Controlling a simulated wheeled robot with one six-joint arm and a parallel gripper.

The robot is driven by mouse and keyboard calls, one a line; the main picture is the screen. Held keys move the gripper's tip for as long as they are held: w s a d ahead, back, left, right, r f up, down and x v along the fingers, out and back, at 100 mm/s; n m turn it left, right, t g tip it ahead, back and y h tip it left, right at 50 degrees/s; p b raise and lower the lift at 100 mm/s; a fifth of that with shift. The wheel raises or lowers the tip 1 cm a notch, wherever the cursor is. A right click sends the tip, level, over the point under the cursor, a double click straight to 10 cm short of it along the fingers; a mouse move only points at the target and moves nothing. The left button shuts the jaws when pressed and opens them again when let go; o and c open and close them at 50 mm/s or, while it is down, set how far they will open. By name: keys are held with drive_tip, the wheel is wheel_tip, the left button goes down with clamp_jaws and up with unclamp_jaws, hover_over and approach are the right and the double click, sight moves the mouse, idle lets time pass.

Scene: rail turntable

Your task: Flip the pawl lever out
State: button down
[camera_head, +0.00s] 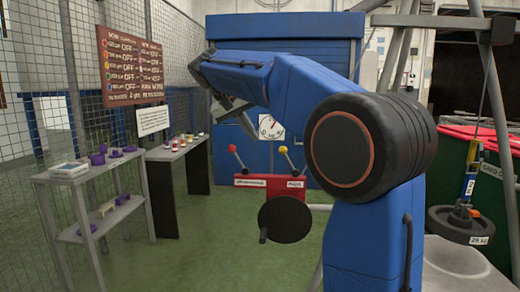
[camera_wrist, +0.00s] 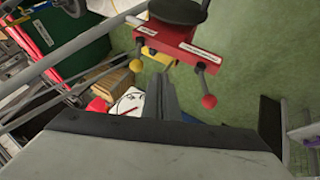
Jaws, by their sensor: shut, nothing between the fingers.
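A red control box (camera_head: 270,187) stands ahead with two levers and white labels too small to read surely. The red-knobbed lever (camera_head: 232,149) is at its left and the yellow-knobbed lever (camera_head: 283,151) at its right; I cannot tell surely which is the pawl lever. In the wrist view the box (camera_wrist: 178,42) is upside down, with the red knob (camera_wrist: 209,101) right and the yellow knob (camera_wrist: 135,65) left of my gripper (camera_wrist: 165,95). My gripper is shut and empty, apart from both knobs. In the head view my arm largely hides it.
A dark crank disc (camera_head: 285,219) sits on the front of the box. A white dial (camera_head: 270,127) stands behind. Shelves with purple parts (camera_head: 90,180) line the left mesh fence. A hanging weight (camera_head: 462,224) and green bin are at right. Green floor before the box is clear.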

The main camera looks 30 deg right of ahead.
drive_tip(key=shift+w+a+r, duration=0.4)
drive_tip(key=shift+w+a, duration=0.2)
drive_tip(key=shift+w, duration=0.15)
drive_tip(key=d+f, duration=0.7)
drive_tip(key=d, duration=0.2)
drive_tip(key=shift+w+d, duration=0.2)
drive_tip(key=shift+d, duration=0.2)
